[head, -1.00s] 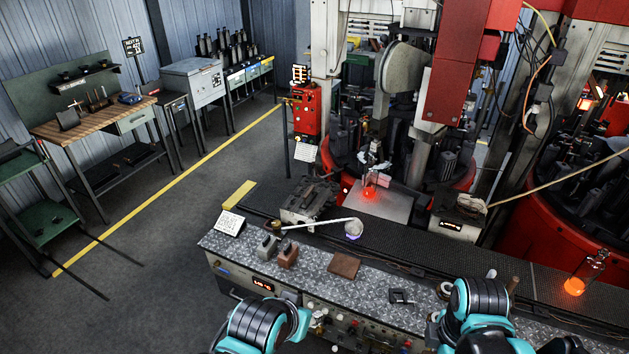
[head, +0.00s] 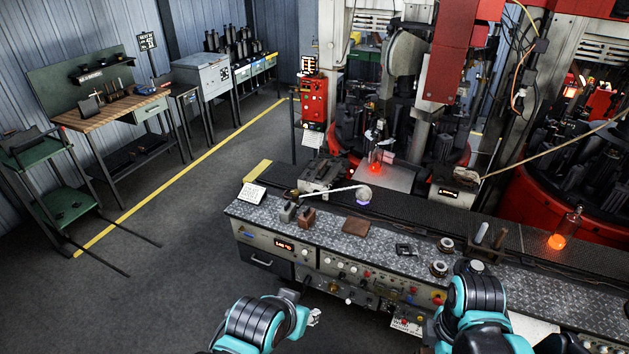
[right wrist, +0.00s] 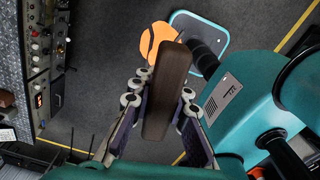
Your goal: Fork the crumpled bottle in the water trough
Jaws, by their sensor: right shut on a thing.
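My right gripper (right wrist: 168,115) is shut on a dark brown wooden bar or handle (right wrist: 168,90) in the right wrist view. What is at its far end cannot be made out. In the head view the right arm stands in front of the console and hides that gripper. A pale piece at the end of my left arm looks like the left gripper (head: 314,317), too small to read. A clear bottle with an orange glowing base (head: 376,158) stands on a plate by the machine. Another glowing bottle (head: 563,232) stands at the right. No crumpled bottle or water trough can be made out.
The console (head: 390,234) with its tread-plate top crosses ahead, carrying small blocks (head: 306,217), a brown pad (head: 356,226) and a pale rod with a round end (head: 363,194). A dark conveyor runs behind it. A wooden bench (head: 112,110) stands far left. Open floor lies left.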

